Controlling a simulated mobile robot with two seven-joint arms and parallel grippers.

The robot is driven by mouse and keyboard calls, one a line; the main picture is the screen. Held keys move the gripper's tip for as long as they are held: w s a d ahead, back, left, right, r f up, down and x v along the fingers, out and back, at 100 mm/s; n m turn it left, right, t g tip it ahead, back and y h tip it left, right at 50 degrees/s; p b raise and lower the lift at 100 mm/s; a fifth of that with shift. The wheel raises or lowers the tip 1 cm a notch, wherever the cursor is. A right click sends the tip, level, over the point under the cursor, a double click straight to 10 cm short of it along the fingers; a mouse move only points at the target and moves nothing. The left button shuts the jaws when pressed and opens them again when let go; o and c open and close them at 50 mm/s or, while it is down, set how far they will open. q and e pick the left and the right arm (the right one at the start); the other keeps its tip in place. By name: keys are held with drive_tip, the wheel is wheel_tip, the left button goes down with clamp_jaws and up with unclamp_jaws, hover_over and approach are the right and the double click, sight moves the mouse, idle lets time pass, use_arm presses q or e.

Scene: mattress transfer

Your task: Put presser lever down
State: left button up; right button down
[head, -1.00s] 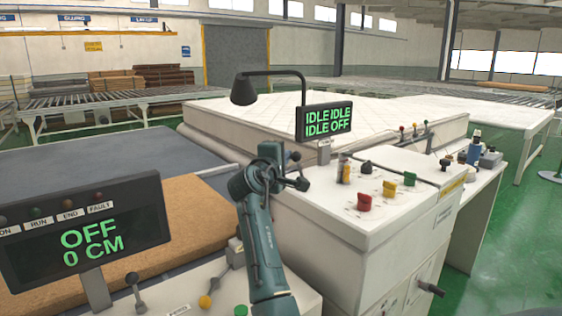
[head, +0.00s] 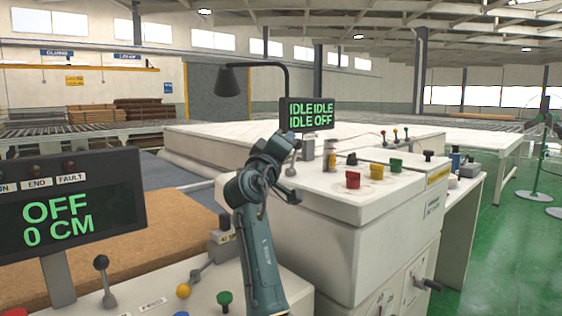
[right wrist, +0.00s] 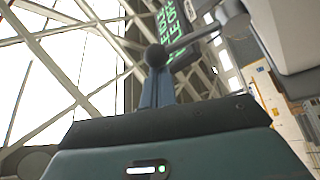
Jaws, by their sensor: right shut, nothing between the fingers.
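A lever with a round dark knob (right wrist: 155,56) is just past the fingertips of my right gripper (right wrist: 157,88) in the right wrist view. Its rod runs from the knob to a grey pivot at the upper right. The gripper is shut, with nothing held between its fingers. In the head view the right gripper (head: 276,147) is beside the lever knob (head: 293,141), left of the status display (head: 310,114); the wrist partly hides its fingers. I cannot tell whether they touch the knob. The display reads IDLE, IDLE, IDLE, OFF. My left gripper is not in view.
A white control cabinet (head: 335,213) with red, yellow and green buttons stands right of my arm. A second display (head: 66,205) at left reads OFF, 0 CM, beside another ball-ended lever (head: 101,264). A lamp (head: 228,80) hangs beyond my arm. Green floor is open at right.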

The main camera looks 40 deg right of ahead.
drive_tip(key=shift+s+f+m+g+h, duration=0.25)
drive_tip(key=shift+m+g+h, duration=0.05)
drive_tip(key=shift+m, duration=0.2)
drive_tip(key=shift+s+b, duration=0.45)
drive_tip(key=shift+b, duration=0.25)
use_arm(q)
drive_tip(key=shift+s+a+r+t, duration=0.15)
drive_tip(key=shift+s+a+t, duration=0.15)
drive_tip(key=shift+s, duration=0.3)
use_arm(e)
drive_tip(key=shift+s, duration=0.15)
drive_tip(key=shift+d+r, duration=0.1)
